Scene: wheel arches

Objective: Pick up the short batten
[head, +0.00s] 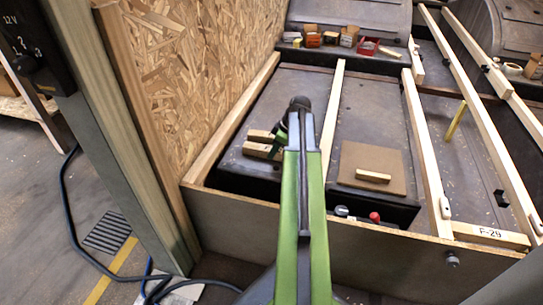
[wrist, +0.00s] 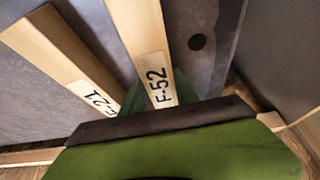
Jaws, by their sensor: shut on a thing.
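My gripper (head: 275,143) is low over the dark wheel arch box near the chipboard wall. In the wrist view its green fingers (wrist: 158,95) lie on both sides of a pale batten labelled F-52 (wrist: 142,35), and it is shut on that batten. A second batten labelled F-21 (wrist: 62,55) lies to the left, apart at the near end. In the head view two short batten ends (head: 258,150) show left of my gripper; which label belongs to which is not readable. Another short piece of wood (head: 373,176) lies on a brown board.
The brown board (head: 388,160) lies on the right part of the dark box. Long pale rails (head: 332,110) run on both sides of my arm. A front panel (head: 370,250) closes the near side. Small boxes (head: 330,38) stand at the back.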

